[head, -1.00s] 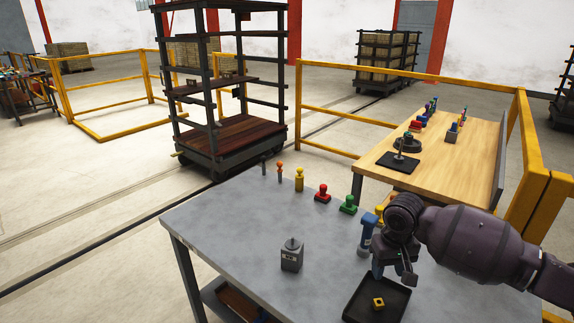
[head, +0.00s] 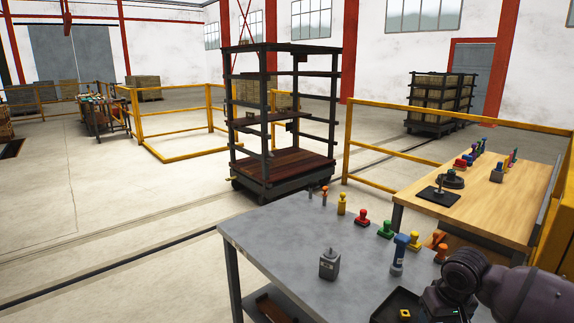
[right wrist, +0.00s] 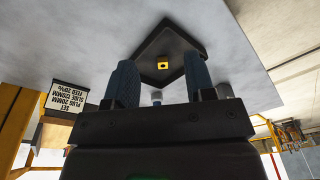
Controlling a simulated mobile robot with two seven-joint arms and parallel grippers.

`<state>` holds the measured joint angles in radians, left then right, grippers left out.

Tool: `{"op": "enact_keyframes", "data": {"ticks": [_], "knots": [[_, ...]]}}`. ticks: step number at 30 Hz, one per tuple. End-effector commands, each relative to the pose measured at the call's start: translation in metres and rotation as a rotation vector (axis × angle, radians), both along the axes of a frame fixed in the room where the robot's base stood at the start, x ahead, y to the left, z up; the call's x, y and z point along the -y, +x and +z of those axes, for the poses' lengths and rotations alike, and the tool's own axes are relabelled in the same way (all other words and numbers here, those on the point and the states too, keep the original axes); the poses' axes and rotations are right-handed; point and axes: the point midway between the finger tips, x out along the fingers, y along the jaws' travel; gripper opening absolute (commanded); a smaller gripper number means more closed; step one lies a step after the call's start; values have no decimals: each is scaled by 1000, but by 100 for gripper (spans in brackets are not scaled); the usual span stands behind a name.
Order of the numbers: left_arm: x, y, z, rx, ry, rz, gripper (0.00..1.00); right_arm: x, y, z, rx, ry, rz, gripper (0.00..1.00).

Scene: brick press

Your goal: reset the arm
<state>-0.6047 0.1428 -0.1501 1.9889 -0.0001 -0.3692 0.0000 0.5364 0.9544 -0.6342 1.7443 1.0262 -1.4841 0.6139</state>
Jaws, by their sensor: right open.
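My right arm comes in at the lower right of the head view, and its gripper is cut off or hidden at the bottom edge there. In the right wrist view my right gripper (right wrist: 160,82) is open, with two blue fingers apart and nothing between them. Beyond the fingers lies a black tray (right wrist: 188,42) with a small yellow piece (right wrist: 163,65) in it. The tray (head: 378,312) and yellow piece (head: 405,312) also show in the head view, on the grey table (head: 290,245). My left gripper is not in view.
Several coloured stamp-like pieces, such as a red one (head: 362,218) and a blue one (head: 399,255), stand along the table's far and right side. A grey block (head: 329,265) stands nearer. A wooden table (head: 500,205), a rack cart (head: 285,170) and yellow rails (head: 470,122) lie beyond.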

Motion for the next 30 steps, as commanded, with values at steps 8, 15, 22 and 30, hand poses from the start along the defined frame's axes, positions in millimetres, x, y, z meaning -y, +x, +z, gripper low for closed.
{"op": "enact_keyframes", "data": {"ticks": [8, 15, 22, 30], "knots": [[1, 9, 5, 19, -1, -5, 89, -31, 59, 34, 440, 7, 255, 50], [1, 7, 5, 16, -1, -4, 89, -81, 62, 32, 849, 33, 449, 50], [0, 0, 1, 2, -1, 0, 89, -98, 24, 8, 1099, 14, 470, 50], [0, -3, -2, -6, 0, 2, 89, -87, -43, -36, 1195, -46, 362, 50]]}}
